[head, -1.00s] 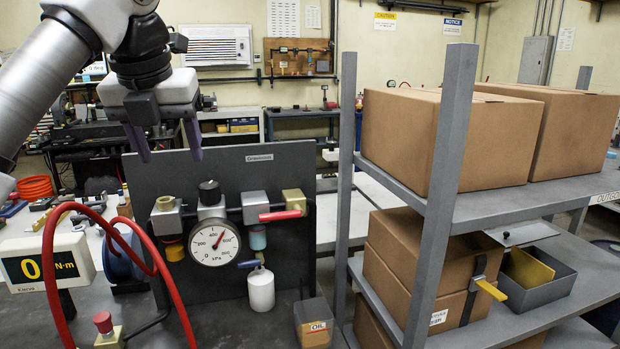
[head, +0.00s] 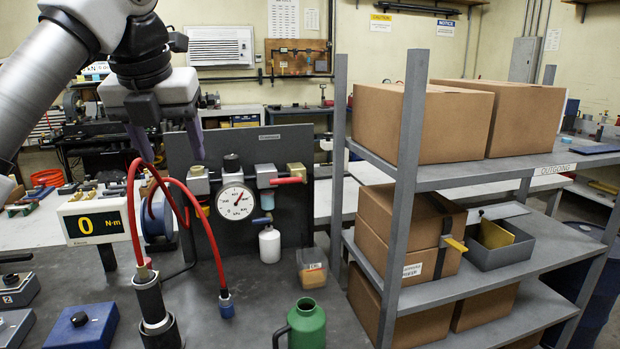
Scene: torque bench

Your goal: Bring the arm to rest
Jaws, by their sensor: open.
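My gripper (head: 168,142) hangs from my arm at the upper left of the head view. Its two fingers point down and stand apart, with nothing visible between them. It appears in front of the dark gauge panel (head: 290,150) and above the bench (head: 240,318). The arm reaches in from the left edge. The fingertips partly overlap the panel's left edge in the picture, and I cannot tell how far apart they are in depth.
A red hose (head: 205,225) loops below the gripper. A torque display (head: 92,221) reading 0 N·m, a pressure gauge (head: 236,202), a green jug (head: 305,325) and a blue box (head: 82,328) stand on the bench. A grey shelf (head: 405,190) with cardboard boxes (head: 420,122) is at right.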

